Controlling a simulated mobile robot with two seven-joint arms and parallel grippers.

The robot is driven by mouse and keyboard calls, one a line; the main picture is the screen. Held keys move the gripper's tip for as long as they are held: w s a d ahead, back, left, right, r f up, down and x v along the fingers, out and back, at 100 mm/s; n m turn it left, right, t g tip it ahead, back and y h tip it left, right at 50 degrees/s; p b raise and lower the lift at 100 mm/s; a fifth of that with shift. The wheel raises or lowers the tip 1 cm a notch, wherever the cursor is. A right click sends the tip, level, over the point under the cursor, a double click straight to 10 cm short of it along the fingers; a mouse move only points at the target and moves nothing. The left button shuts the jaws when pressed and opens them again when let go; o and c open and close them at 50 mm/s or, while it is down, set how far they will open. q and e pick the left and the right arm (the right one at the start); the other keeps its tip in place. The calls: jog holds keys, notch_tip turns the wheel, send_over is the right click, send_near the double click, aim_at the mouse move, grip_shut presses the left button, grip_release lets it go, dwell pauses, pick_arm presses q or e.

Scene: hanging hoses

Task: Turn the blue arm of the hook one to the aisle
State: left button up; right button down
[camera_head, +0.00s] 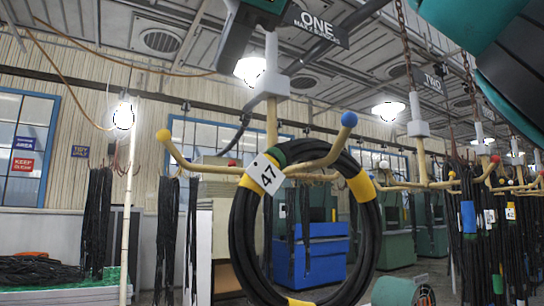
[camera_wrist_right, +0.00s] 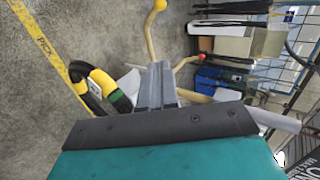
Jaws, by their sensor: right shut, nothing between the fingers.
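Hook one hangs under the black ONE sign (camera_head: 318,26), on a post with a white block (camera_head: 272,84). Its blue-tipped arm (camera_head: 322,157) reaches right and toward me, ending in a blue ball (camera_head: 349,119). A black hose coil (camera_head: 240,230) with yellow and green bands and tag 47 hangs at this arm. A yellow-tipped arm (camera_head: 180,156) points left. My right gripper (camera_head: 224,66) is shut and empty, above the arms and left of the post. In the right wrist view its fingers (camera_wrist_right: 157,88) are together, apart from the coil (camera_wrist_right: 100,85); the blue ball is hidden. My left gripper is out of view.
Hook two, with its TWO sign (camera_head: 433,78), and more hose-laden hooks stand to the right. A blue cabinet (camera_head: 325,262) is behind the coil. A yellow floor line (camera_wrist_right: 40,40) shows in the right wrist view. My own teal arm fills the upper right corner.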

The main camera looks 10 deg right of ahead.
jog(key=s+d+b, duration=0.2)
jog(key=s+d, duration=0.1)
jog(key=s, duration=0.5)
jog(key=shift+s, duration=0.2)
dwell(0.6)
